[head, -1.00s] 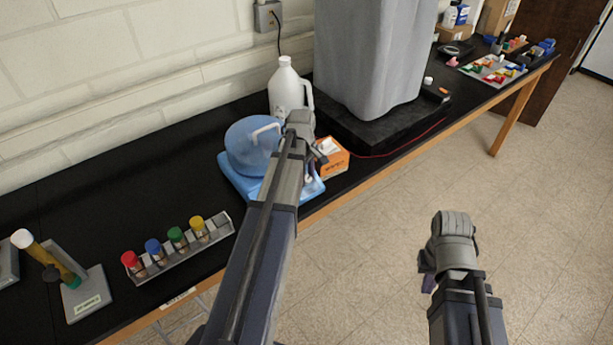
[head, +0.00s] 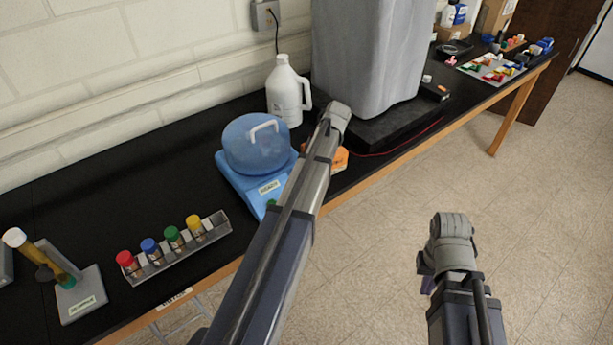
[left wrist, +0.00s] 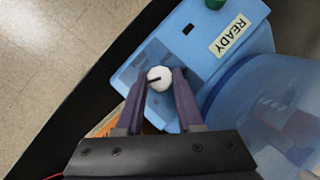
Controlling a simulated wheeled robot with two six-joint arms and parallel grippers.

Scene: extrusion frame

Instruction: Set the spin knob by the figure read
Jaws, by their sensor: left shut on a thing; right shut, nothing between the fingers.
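The blue spin machine (head: 236,178) with a clear blue domed lid (head: 256,143) stands on the black bench; its READY label (head: 269,187) shows. In the left wrist view its white knob (left wrist: 159,82), with a dark pointer line, sits on the blue panel (left wrist: 134,78). My left gripper (left wrist: 160,73) is shut on this knob, a finger on either side. In the head view my left arm hides the knob and these fingertips. A green button (left wrist: 249,8) is near the READY label. My right gripper (head: 427,277) is shut and empty, over the floor.
A rack (head: 180,250) of tubes with red, blue, green and yellow caps stands left of the machine. A tilted tube on a grey stand (head: 82,294) is farther left. A white jug (head: 285,92) and orange box (head: 340,159) are close by. Open floor lies right.

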